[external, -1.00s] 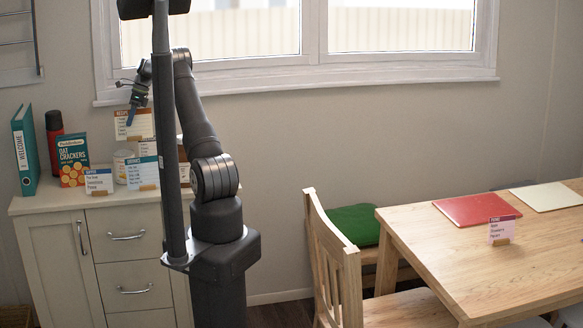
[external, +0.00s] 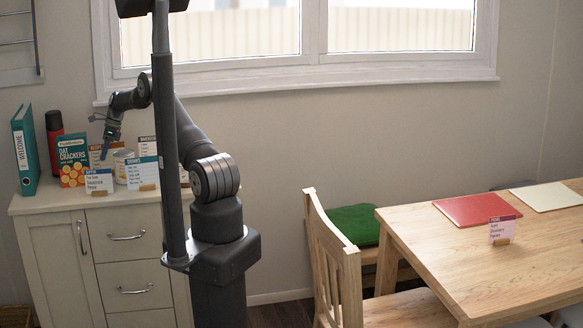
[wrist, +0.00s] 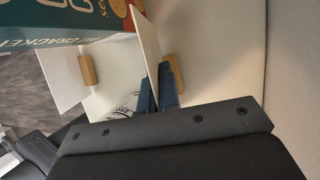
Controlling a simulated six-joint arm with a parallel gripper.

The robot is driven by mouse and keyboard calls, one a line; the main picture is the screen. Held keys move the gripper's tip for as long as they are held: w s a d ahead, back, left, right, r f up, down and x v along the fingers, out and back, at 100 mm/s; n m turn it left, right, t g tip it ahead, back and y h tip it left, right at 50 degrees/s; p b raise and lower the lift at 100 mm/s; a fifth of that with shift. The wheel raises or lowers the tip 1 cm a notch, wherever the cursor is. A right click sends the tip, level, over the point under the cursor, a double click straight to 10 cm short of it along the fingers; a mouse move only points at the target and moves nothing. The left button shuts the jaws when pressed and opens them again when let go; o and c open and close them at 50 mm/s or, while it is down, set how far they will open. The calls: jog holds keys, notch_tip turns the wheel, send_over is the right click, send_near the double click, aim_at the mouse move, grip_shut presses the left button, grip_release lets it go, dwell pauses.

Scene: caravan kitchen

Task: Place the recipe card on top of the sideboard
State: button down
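The recipe card (external: 96,153), a white card with an orange-brown header, stands about upright at the back of the sideboard (external: 65,205), between the cracker box and a canister. Its lower part is hidden, so I cannot tell whether it touches the top. My gripper (external: 105,140) reaches down to the card's upper edge. In the wrist view the blue fingertips (wrist: 157,92) are on either side of a thin white card (wrist: 146,42) with a wooden foot, and look closed on it.
The cracker box (external: 73,160) is close on the left, with a red bottle (external: 54,135) and green binder (external: 25,150) beyond. The supper card (external: 98,181) and drinks card (external: 143,172) stand in front. The canister (external: 121,165) is on the right.

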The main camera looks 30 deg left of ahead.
jog(key=shift+f, duration=0.25)
jog(key=shift+f, duration=0.15)
jog(key=c, duration=1.7)
grip_release()
jog(key=v, duration=0.8)
jog(key=shift+f, duration=0.15)
